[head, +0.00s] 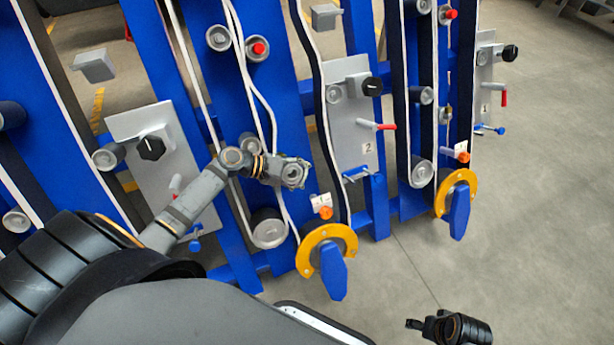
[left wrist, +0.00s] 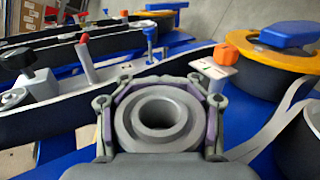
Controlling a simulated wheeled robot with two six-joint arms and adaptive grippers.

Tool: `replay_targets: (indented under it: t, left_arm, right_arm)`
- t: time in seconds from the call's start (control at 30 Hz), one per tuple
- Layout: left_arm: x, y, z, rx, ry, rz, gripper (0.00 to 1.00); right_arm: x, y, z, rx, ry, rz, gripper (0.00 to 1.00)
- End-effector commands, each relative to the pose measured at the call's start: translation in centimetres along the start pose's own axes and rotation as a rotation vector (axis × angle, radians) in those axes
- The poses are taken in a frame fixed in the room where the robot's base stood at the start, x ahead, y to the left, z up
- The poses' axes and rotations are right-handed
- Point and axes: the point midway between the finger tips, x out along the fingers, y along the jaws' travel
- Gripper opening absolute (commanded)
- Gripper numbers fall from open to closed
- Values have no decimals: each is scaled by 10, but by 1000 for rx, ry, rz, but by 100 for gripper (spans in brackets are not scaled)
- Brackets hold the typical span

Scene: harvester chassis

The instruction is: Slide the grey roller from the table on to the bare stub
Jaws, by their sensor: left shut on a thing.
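The grey roller (left wrist: 158,142) is a thick ring with a central hole. It sits between the fingers of my left gripper (head: 293,173), which is shut on it; in the left wrist view the hole faces the camera. The held roller is small in the head view, in front of a blue upright. I cannot tell which round fitting on the frame is the bare stub. A grey round fitting (head: 250,142) is just left of and above the gripper. My right gripper (head: 432,326) is at the lower right, away from the frame; its fingers are too small to read. No table shows.
White-edged belts (head: 262,95) run along the blue uprights close to my left gripper. Below it are a large roller (head: 269,228), an orange knob (head: 326,212) and a yellow curved guard (head: 310,248). A grey panel (head: 352,110) stands to the right. Open floor (head: 540,200) lies far right.

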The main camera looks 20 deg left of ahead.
Motion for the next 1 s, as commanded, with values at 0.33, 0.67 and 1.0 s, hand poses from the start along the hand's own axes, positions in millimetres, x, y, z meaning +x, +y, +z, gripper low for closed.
replay_targets:
  t: [0.33,0.67,1.0]
  left_arm:
    - [0,1,-2,2,0,2,64]
    - [0,1,-2,1,0,1,81]
    - [-15,26,14,7,3,-2,81]
  right_arm:
    - [-6,-1,0,-1,-1,-3,69]
    - [-6,-1,0,-1,-1,-3,69]
    - [-6,-1,0,-1,-1,-3,69]
